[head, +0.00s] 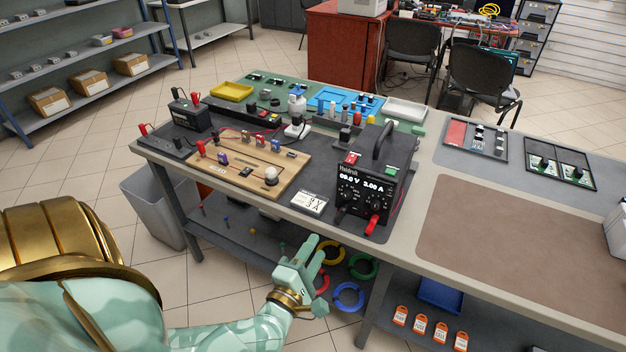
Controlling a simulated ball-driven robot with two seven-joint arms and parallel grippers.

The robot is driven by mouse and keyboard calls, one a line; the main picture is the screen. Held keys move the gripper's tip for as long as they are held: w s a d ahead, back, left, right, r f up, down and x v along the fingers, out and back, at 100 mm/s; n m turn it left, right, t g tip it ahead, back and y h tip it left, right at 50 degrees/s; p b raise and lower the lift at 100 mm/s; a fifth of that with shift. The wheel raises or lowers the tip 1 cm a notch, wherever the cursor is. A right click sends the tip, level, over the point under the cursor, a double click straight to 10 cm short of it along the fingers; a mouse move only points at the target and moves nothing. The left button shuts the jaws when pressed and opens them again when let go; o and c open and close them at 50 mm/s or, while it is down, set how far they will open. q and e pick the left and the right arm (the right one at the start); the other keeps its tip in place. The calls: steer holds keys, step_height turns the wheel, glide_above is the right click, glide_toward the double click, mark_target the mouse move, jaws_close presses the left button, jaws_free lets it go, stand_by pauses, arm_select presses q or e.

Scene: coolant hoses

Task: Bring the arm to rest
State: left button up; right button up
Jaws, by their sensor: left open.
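My left gripper (316,247), pale green with a gold wrist band, is in front of the workbench's near edge, lower than the bench top. Its jaws are open, and I see nothing held between them. Behind and beside it, lower down, are coloured hose-like rings: a yellow ring (331,262), a green ring (376,267), a blue ring (362,300) and a red ring (325,287). The gripper partly hides the red ring, and I cannot tell whether they touch. My right gripper is not in view.
The workbench (280,211) carries a black power supply (363,190), a wooden circuit board (245,168) and several small parts. A grey bin (157,210) stands at its left end. A brown mat (520,240) on the right is bare. Tiled floor is open at the front left.

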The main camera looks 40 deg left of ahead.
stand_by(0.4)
arm_select(q)
steer(key=s+d+f+m+g+h, duration=0.1)
steer(key=s+f+m+g+h, duration=0.3)
steer(key=f+m, duration=0.8)
steer(key=s+d+f+m+g+h, duration=0.15)
steer(key=s+f+m+g, duration=0.25)
steer(key=s+f+m, duration=0.55)
steer(key=s+a+f+m+g, duration=0.3)
steer(key=s+f+m+g, duration=0.35)
steer(key=s+f, duration=0.9)
steer(key=s+d+f+g, duration=0.1)
steer(key=s+d, duration=0.1)
steer(key=s, duration=0.2)
steer(key=s+d+f+g+y, duration=0.1)
steer(key=s+d+g, duration=0.1)
steer(key=s, duration=0.3)
steer(key=shift+s+d+f, duration=0.15)
steer(key=shift+s+d, duration=0.15)
